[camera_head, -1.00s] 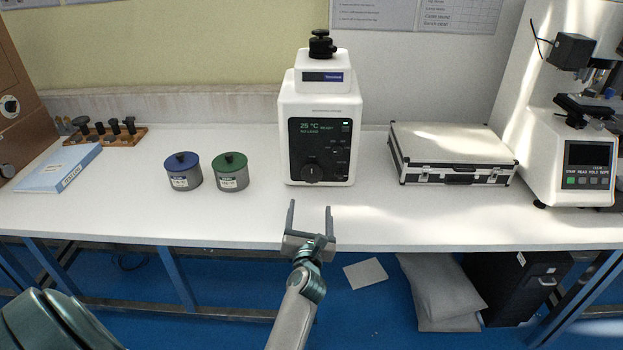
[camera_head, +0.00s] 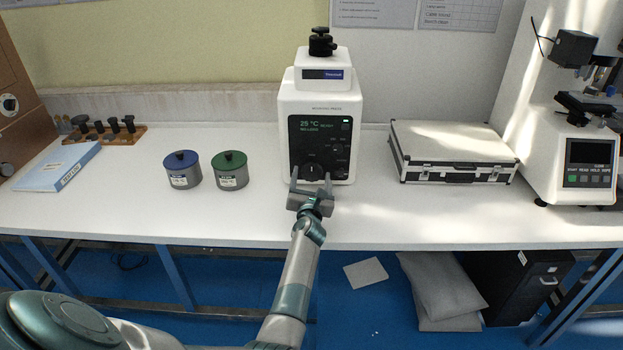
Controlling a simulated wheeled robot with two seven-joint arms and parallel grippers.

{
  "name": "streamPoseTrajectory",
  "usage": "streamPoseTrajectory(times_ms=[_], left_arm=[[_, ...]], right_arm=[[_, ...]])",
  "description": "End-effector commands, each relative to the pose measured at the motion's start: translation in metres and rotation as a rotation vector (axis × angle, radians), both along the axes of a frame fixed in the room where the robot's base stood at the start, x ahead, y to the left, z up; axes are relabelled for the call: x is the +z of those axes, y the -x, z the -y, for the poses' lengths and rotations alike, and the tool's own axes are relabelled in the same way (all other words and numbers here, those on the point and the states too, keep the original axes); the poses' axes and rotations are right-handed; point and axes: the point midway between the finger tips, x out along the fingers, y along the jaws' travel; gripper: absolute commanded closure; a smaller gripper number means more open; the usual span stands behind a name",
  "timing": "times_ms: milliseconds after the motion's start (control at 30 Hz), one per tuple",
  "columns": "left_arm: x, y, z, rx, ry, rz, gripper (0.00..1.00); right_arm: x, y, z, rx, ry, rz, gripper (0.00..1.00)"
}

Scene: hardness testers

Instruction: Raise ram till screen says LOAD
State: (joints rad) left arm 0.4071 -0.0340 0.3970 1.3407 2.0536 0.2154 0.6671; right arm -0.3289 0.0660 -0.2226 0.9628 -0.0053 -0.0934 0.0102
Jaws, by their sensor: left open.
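The white mounting press (camera_head: 321,104) stands upright at the back middle of the bench. Its dark front panel has a lit screen (camera_head: 313,126) with green text, which reads 25 °C and what looks like READY and NO LOAD. A large dark knob (camera_head: 311,171) sits low on the panel, with smaller knobs up and to its right. My left gripper (camera_head: 311,178) is open in front of the large knob, one finger on each side of it. I cannot tell whether the fingers touch it. The gripper body hides the press's lower front edge. My right gripper is not in view.
Blue-lidded (camera_head: 181,170) and green-lidded (camera_head: 230,171) pots stand left of the press. A silver case (camera_head: 452,152) lies to its right, and a white tester (camera_head: 574,150) stands at far right. A flat blue-white box (camera_head: 58,168) lies at left. The bench front is clear.

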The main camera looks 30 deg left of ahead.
Motion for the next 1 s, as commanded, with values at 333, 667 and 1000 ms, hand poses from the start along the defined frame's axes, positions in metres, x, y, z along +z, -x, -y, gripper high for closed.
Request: streamPoseTrajectory(times_ms=[333,667,1000], left_arm=[[0.0,-0.004,-0.002,0.0,0.001,-0.001,0.3],[0.0,-0.004,-0.002,0.0,0.001,-0.001,0.71],[0.001,-0.004,-0.002,-0.001,-0.044,-0.027,0.71]], right_arm=[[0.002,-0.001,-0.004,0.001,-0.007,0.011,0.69],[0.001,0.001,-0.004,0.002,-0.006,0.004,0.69],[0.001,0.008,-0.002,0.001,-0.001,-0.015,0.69]])
